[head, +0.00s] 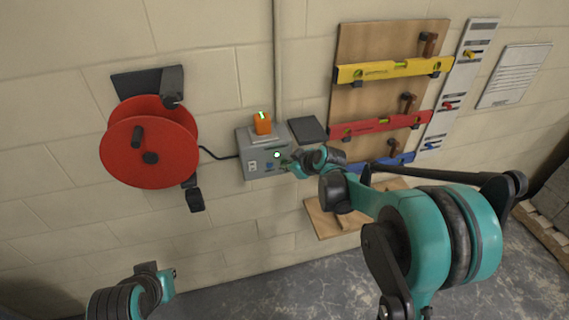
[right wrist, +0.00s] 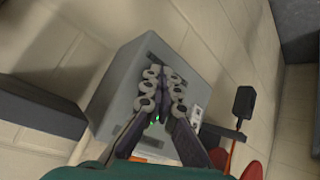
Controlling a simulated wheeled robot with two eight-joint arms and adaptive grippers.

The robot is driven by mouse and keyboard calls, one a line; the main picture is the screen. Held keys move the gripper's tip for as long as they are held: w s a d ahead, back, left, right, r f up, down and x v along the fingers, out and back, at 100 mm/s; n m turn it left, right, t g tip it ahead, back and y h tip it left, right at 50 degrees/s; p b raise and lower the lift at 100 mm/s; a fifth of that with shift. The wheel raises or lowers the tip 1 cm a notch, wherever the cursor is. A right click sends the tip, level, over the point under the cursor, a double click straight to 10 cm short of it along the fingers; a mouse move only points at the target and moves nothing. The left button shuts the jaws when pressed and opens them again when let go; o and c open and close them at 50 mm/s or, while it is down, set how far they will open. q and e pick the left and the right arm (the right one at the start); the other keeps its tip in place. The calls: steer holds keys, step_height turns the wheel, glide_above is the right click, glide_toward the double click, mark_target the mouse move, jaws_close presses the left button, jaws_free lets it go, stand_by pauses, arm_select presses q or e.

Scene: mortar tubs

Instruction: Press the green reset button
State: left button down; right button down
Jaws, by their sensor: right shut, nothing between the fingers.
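The green reset button (head: 277,155) is a small, lit green spot on the front of a grey wall box (head: 255,160). My right gripper (head: 290,164) is shut and empty, with its fingertips close to the right of the button at the box's front. In the right wrist view the closed fingers (right wrist: 162,92) lie over the grey box (right wrist: 135,75), and a small green glow shows beside them. I cannot tell whether the fingertips touch the button. Part of my left arm shows at the bottom left of the head view; its gripper is not visible.
An orange device (head: 262,123) stands on top of the box, with a dark grey panel (head: 307,130) beside it. A red cable reel (head: 150,142) hangs left, its black cable reaching the box. Right are a wooden board (head: 357,102) with yellow (head: 395,69) and red (head: 380,125) levels.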

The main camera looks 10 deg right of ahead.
steer(key=shift+s, duration=0.8)
steer(key=s, duration=0.5)
steer(key=shift+d, duration=0.1)
stand_by(0.9)
